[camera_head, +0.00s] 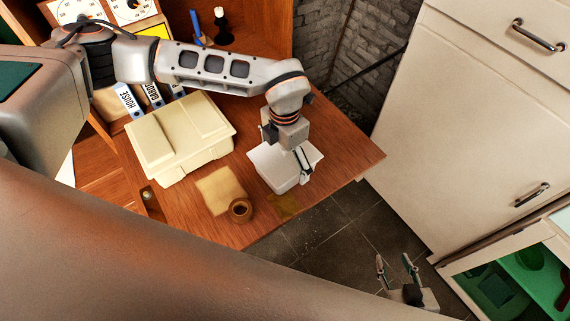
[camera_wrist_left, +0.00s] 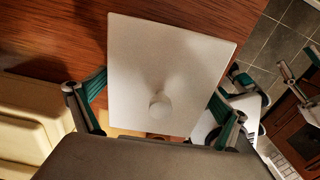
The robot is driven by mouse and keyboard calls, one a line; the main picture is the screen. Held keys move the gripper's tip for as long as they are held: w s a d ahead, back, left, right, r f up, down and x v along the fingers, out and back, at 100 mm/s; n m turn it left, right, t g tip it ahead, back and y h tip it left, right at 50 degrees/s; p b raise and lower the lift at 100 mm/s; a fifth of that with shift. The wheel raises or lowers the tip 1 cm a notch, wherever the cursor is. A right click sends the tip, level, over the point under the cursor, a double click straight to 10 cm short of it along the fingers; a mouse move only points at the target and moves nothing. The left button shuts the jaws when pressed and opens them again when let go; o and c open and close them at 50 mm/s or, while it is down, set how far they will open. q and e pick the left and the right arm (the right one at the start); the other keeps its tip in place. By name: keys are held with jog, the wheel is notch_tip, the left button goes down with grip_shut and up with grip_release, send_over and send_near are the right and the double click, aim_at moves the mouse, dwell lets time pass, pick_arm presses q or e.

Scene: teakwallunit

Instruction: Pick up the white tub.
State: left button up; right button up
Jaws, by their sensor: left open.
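The white tub (camera_head: 270,172) stands on the wooden desktop near its front right edge. My left gripper (camera_head: 286,160) points down over it from above, open. One finger shows along the tub's right side; the other is mostly hidden. In the left wrist view the tub (camera_wrist_left: 150,60) shows as a pale square with a round spot near its middle. The fingers of my left gripper (camera_wrist_left: 155,105) are spread wide on either side of it; I cannot tell whether they touch it. My right gripper (camera_head: 397,268) is low over the floor, open and empty.
A cream lidded box (camera_head: 180,135) stands left of the tub. A tan block (camera_head: 220,190) and a brown ring-shaped item (camera_head: 240,210) lie in front. Binders (camera_head: 128,101) stand behind the box. A white cabinet (camera_head: 480,110) is at right, across a floor gap.

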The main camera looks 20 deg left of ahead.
pick_arm(q)
jog(key=shift+r, duration=0.1)
jog(key=c, duration=1)
jog(key=shift+r, duration=0.15)
notch_tip(320, 180, up, 20)
jog(key=shift+f+p, duration=0.1)
jog(key=shift+p, duration=0.55)
